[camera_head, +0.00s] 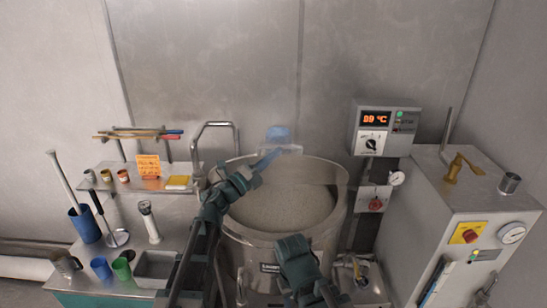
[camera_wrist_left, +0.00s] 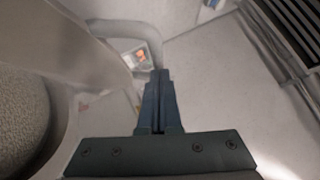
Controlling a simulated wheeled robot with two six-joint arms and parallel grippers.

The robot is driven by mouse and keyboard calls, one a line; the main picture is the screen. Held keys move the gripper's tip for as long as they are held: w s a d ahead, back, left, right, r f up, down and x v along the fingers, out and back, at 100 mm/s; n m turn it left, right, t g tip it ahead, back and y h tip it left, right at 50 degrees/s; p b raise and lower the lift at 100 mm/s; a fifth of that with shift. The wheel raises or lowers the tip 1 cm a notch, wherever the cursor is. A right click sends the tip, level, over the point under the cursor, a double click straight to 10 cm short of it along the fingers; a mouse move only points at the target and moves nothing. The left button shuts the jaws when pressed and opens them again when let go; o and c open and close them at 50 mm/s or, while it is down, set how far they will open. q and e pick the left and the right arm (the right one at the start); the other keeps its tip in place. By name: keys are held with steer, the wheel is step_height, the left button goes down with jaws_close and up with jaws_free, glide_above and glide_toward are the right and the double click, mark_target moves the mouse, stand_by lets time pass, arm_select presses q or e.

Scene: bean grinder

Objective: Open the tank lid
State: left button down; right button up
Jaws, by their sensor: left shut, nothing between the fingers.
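The round metal tank (camera_head: 335,235) stands in the middle of the head view. Its mouth is uncovered, and grainy grey contents (camera_head: 285,208) show inside. The tank's rim also shows at the left of the left wrist view (camera_wrist_left: 60,110). A translucent blue piece (camera_head: 279,134) stands at the tank's back edge. My left gripper (camera_head: 270,158) is over the back left part of the rim, near the blue piece. Its fingers are together and empty in the left wrist view (camera_wrist_left: 159,100). My right arm is low in front of the tank; its fingers are not clear.
A curved metal pipe (camera_head: 236,127) rises left of the tank. A small shelf (camera_head: 135,184) with cups and an orange sign (camera_head: 149,166) is at the left. A control box (camera_head: 384,130) and a metal cabinet (camera_head: 475,190) stand at the right.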

arm_select(q)
steer(key=shift+n+y, duration=0.5)
steer(key=shift+n, duration=0.1)
steer(key=w+r+p, duration=0.3)
steer(key=shift+w+r, duration=0.3)
steer(key=shift+w, duration=0.05)
steer(key=w+r+p, duration=0.2)
steer(key=w, duration=0.7)
steer(key=w+r+p, duration=0.3)
steer(key=w, duration=0.6)
steer(key=shift+w+p, duration=0.25)
steer(key=shift+p, duration=0.05)
arm_select(e)
step_height(320, 180, up, 10)
steer(key=shift+r, duration=0.15)
